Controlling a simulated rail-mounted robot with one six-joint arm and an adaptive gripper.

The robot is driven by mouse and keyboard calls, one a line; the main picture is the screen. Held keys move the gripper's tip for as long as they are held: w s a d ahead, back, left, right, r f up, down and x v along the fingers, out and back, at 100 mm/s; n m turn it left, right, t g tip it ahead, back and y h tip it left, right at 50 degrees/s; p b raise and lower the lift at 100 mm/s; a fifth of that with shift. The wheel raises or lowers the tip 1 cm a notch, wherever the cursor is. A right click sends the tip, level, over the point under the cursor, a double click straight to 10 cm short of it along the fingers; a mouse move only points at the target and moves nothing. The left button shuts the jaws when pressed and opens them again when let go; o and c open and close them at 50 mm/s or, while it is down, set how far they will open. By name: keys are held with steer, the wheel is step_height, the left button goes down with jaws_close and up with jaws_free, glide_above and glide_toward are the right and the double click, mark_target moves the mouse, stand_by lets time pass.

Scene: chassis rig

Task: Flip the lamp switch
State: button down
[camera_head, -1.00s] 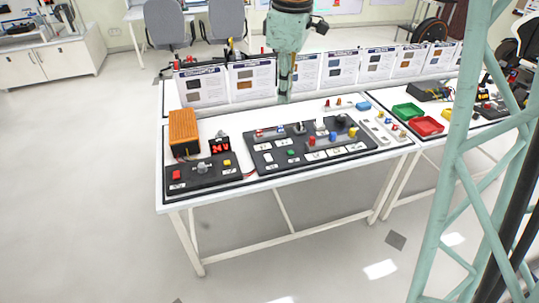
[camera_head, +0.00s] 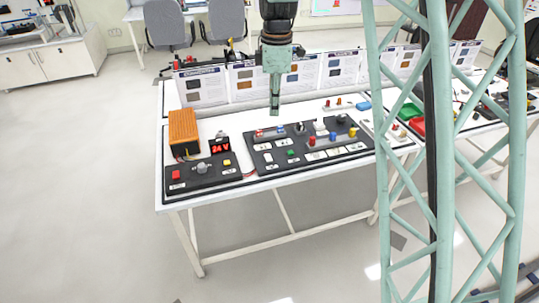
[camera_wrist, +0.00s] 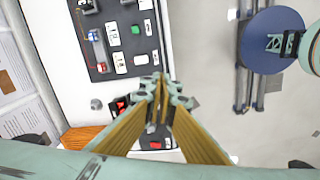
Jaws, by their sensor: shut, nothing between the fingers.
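My gripper (camera_head: 275,106) is shut and empty, pointing down above the back edge of the control panel in the head view. In the wrist view its fingertips (camera_wrist: 154,92) show near the gap between the two panels. The black control panel (camera_head: 255,161) lies on the table and carries a green button (camera_head: 290,153), several white labels and small switches, and red, yellow and blue lamps. It also shows in the wrist view (camera_wrist: 98,52), with the green button (camera_wrist: 136,30). Which switch belongs to the lamp cannot be read. No contact with a switch is visible.
Instruction boards (camera_head: 203,87) line the back. My lattice column covers the table's right part.

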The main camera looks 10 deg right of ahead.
mark_target(270, 159)
steer(key=w+f+n, duration=0.3)
steer(key=w+f, duration=0.4)
steer(key=f, duration=0.6)
steer(key=shift+w+g, duration=0.2)
steer(key=shift+g, duration=0.1)
steer(key=shift+f+b, duration=1.45)
steer(key=shift+f, duration=5.5)
steer(key=shift+s+f, duration=0.1)
steer(key=shift+s+f, duration=0.1)
steer(key=shift+f, duration=0.2)
